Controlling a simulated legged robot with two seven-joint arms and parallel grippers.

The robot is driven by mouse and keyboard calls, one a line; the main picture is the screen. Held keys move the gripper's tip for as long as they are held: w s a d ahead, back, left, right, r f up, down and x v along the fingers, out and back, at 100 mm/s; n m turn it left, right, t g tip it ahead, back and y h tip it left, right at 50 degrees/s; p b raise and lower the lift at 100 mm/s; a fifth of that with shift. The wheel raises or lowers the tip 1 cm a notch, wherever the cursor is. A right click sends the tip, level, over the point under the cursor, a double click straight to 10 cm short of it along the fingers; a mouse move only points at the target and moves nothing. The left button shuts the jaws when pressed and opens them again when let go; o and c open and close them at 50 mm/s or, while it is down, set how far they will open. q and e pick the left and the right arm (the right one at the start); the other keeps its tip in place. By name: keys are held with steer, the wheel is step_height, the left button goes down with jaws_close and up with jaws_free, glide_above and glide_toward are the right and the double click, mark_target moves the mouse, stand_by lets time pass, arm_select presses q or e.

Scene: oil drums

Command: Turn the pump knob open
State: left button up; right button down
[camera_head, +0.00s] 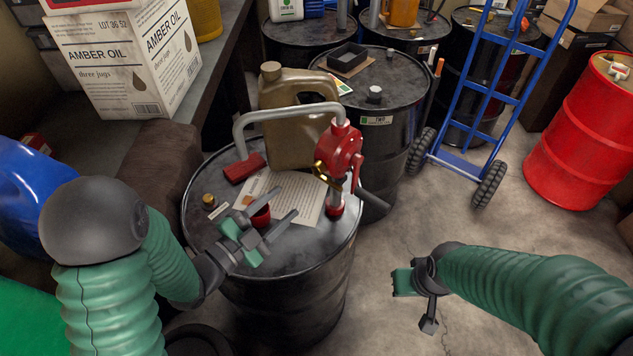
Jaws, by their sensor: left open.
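A red rotary pump (340,150) stands upright on a black oil drum (290,290), with a bent grey pipe (285,112) reaching left from its top. A small brass-coloured part (322,173), which looks like the knob, sits on the pump's left side. My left gripper (285,204) is over the drum top, left of and below the pump, with its fingers apart and not touching the knob. A small red cup-like object (260,215) shows behind its fingers. My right gripper (415,300) hangs over the floor right of the drum; its finger opening is unclear.
A tan jug (292,118), a red block (245,168) and a paper sheet (297,200) are on the drum top. A blue hand truck (490,105) and a red drum (583,140) stand at right. An Amber Oil box (122,62) is at upper left. Floor at right centre is clear.

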arm_select(q)
steer(key=p, duration=0.2)
glide_toward(317, 172)
steer(key=w+d, duration=0.1)
steer(key=w, duration=0.2)
steer(key=x, duration=0.5)
steer(key=shift+s+d+p, duration=0.1)
steer(key=shift+d+p, duration=0.2)
steer(key=shift+d, duration=0.6)
steer(key=shift+a, duration=0.25)
steer(key=shift+w+a, duration=0.2)
steer(key=shift+a, duration=0.15)
steer(key=c, duration=0.9)
steer(key=shift+d+r, duration=0.1)
steer(key=shift+d, duration=0.05)
jaws_close()
arm_select(e)
steer(key=r, duration=0.2)
steer(key=a+r, duration=0.1)
steer(key=shift+w+r, duration=0.1)
steer(key=shift+r, duration=0.25)
